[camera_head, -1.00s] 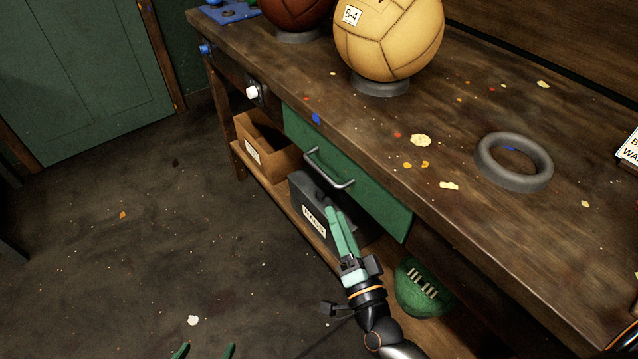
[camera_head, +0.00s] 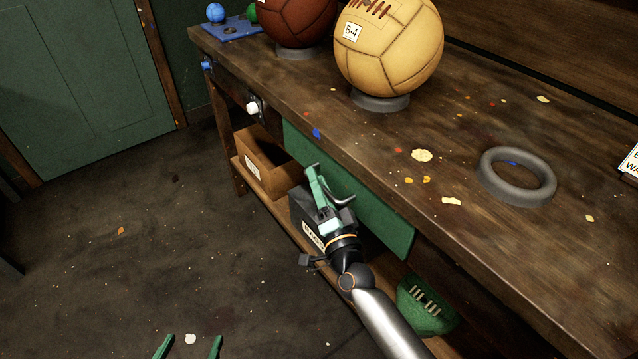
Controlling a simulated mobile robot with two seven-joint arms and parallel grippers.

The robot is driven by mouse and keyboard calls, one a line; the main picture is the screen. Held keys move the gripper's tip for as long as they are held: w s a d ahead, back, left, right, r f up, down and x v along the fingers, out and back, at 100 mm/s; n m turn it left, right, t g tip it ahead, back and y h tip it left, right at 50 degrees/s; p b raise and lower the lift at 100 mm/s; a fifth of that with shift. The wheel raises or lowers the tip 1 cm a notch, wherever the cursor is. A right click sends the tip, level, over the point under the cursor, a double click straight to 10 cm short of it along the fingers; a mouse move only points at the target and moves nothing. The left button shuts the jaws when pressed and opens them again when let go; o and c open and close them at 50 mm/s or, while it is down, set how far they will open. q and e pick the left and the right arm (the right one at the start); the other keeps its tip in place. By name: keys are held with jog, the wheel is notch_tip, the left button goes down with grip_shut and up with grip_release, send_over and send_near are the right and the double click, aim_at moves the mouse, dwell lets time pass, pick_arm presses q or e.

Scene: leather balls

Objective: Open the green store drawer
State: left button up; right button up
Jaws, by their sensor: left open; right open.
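The green drawer (camera_head: 375,215) is set under the workbench top, its front looking flush with the bench. Its metal bar handle (camera_head: 345,200) is partly hidden behind my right gripper. My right gripper (camera_head: 317,178) is open, with its green fingers at the left part of the handle. I cannot tell whether the bar lies between the fingers or touches them. My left gripper (camera_head: 190,344) is open and empty at the bottom edge of the view, over the floor and well away from the drawer.
On the workbench (camera_head: 480,220) are a tan ball (camera_head: 388,50) on a ring, a brown ball (camera_head: 297,20) and an empty grey ring (camera_head: 516,176). A brown box (camera_head: 262,165), a dark labelled box (camera_head: 308,218) and a green ball (camera_head: 427,305) sit below. The floor at left is clear.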

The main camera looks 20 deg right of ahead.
grip_shut()
dwell(0.3)
dwell(1.1)
